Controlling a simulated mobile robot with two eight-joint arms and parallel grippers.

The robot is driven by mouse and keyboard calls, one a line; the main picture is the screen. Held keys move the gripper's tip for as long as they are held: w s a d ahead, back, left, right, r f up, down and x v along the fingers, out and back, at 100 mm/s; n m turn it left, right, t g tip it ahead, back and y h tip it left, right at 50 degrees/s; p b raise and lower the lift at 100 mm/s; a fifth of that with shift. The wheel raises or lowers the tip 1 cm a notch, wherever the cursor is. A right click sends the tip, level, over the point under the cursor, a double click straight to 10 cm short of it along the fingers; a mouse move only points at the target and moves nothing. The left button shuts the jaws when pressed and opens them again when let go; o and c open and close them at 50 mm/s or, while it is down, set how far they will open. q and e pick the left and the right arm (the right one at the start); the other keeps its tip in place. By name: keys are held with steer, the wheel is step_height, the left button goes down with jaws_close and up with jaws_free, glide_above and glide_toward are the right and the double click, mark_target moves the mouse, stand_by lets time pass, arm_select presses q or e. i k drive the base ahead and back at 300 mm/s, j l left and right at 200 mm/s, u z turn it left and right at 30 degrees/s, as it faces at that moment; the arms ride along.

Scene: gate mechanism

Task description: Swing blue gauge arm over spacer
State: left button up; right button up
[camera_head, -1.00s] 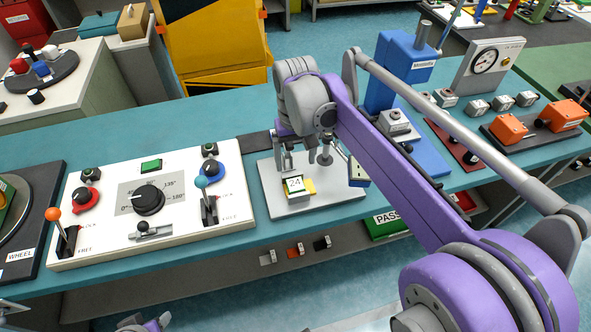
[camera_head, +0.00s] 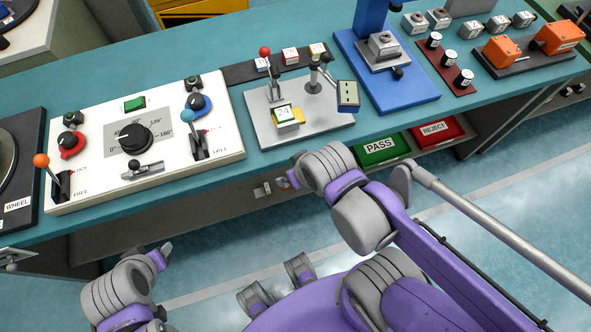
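A grey fixture plate (camera_head: 258,128) lies on the bench. On it sits the spacer (camera_head: 285,113), a yellow and white block marked 24. A post (camera_head: 314,82) stands behind and right of it. An arm from this post ends in a dark-blue framed block with a beige face (camera_head: 347,95), which looks like the blue gauge arm. It points right, beside the spacer and not over it. My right gripper (camera_head: 285,181) is in front of the bench edge, apart from the fixture; its fingers are mostly hidden. My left gripper (camera_head: 163,252) is low at left, away from the bench objects.
A control panel (camera_head: 230,150) with levers and a dial is left of the fixture. A red-knobbed lever (camera_head: 266,62) stands at the back of the plate. A blue press (camera_head: 405,95) is close on the right. Green PASS (camera_head: 380,149) and red REJECT (camera_head: 437,131) bins sit below the bench edge.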

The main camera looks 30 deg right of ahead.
mark_target(326, 57)
steer(key=l+z, duration=0.15)
steer(key=z, duration=1.3)
steer(key=l, duration=0.4)
steer(key=i+l+z, duration=0.15)
steer(key=l, duration=0.3)
